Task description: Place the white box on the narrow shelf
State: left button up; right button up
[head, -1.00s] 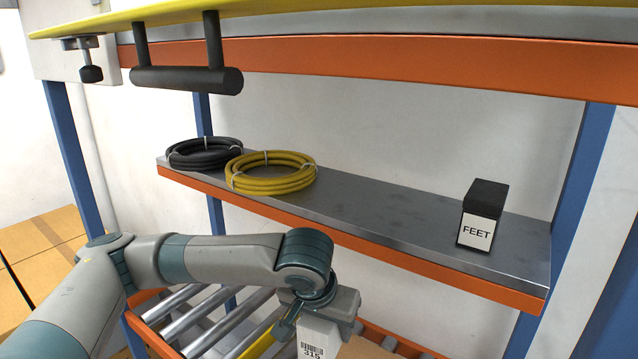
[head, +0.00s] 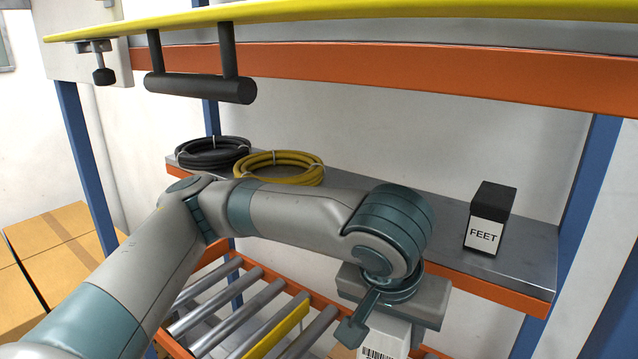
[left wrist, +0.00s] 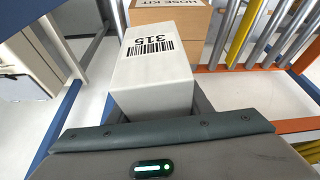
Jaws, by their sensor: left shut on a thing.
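My left gripper (head: 385,305) is shut on the white box (head: 387,338), which hangs below it in the head view, partly hidden by the gripper and cut by the frame's bottom edge. In the left wrist view the white box (left wrist: 152,72) sits between the fingers of my left gripper (left wrist: 160,110), with a barcode label reading 315 facing the camera. The narrow grey shelf (head: 420,205) with an orange front edge runs behind my left arm. The held box is lower than this shelf and in front of it. My right gripper is not in view.
On the shelf, a black hose coil (head: 205,152) and a yellow hose coil (head: 285,168) lie at left, and a black FEET box (head: 489,215) stands at right. The shelf between them looks clear. A roller conveyor (head: 235,310) lies below. A cardboard box (left wrist: 170,20) shows beyond the white box.

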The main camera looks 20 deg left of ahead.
pick_arm(q)
jog(key=s+d+r, duration=0.3)
jog(key=s+r, duration=0.3)
jog(key=s, duration=0.3)
jog(key=s+d+r+m+p, duration=0.1)
jog(key=s+d+r, duration=0.2)
jog(key=s+r, duration=0.3)
jog(key=s, duration=0.2)
jog(key=shift+s, duration=0.35)
jog(key=shift+w+p, duration=0.15)
jog(key=shift+p, duration=0.2)
